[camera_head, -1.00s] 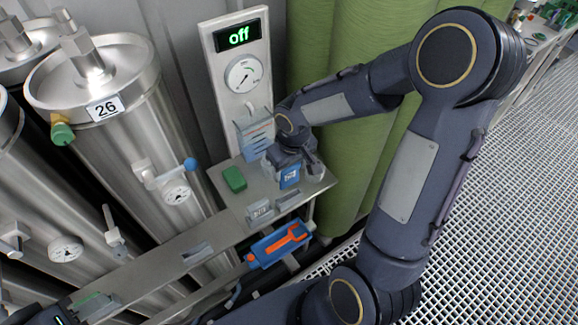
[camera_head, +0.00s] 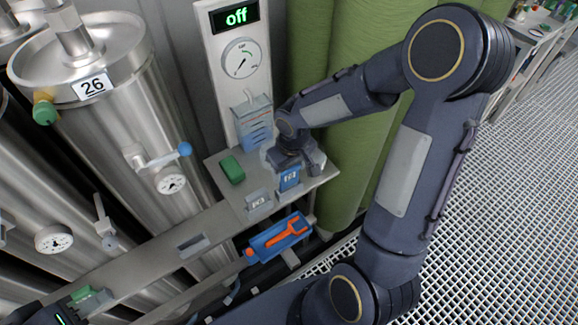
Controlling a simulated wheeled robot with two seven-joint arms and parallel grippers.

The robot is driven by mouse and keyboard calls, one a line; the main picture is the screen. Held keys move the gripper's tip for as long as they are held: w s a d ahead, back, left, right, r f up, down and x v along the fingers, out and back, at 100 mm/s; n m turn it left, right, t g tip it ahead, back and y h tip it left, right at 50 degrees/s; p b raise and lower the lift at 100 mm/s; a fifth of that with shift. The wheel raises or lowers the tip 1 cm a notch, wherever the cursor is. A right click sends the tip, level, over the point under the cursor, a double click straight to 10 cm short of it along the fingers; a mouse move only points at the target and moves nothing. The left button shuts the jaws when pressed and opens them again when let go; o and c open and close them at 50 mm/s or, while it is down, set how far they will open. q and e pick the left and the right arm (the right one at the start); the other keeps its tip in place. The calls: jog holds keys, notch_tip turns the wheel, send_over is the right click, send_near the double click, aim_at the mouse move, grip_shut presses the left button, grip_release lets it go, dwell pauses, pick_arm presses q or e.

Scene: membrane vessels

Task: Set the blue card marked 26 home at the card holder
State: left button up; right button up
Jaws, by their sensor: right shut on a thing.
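The blue card (camera_head: 289,180) has a white marking too small to read surely. It is upright in my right gripper (camera_head: 290,168), which is shut on it above the right part of the grey shelf. The card's lower edge is at a low grey holder on the shelf, now mostly hidden behind it; I cannot tell whether the card is seated. A second grey holder (camera_head: 259,202) with a pale marked face stands just to the left. My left gripper (camera_head: 62,314) shows only partly at the bottom left corner; its jaws cannot be made out.
A green block (camera_head: 232,170) lies on the shelf (camera_head: 205,222). A blue tray with an orange wrench (camera_head: 280,238) hangs at its front. Steel vessel 26 (camera_head: 125,125) stands left.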

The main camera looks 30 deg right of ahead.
aim_at(290, 172)
jog(key=shift+f+b, duration=0.8)
jog(key=shift+f, duration=0.35)
jog(key=shift+f+b, duration=0.55)
jog(key=shift+f+b, duration=0.15)
jog(key=shift+b, duration=0.15)
jog(key=o, duration=1)
jog(key=r, duration=0.6)
jog(key=shift+s+r, duration=0.2)
jog(key=shift+s, duration=0.15)
jog(key=shift+s+r, duration=0.15)
jog(key=shift+r, duration=0.5)
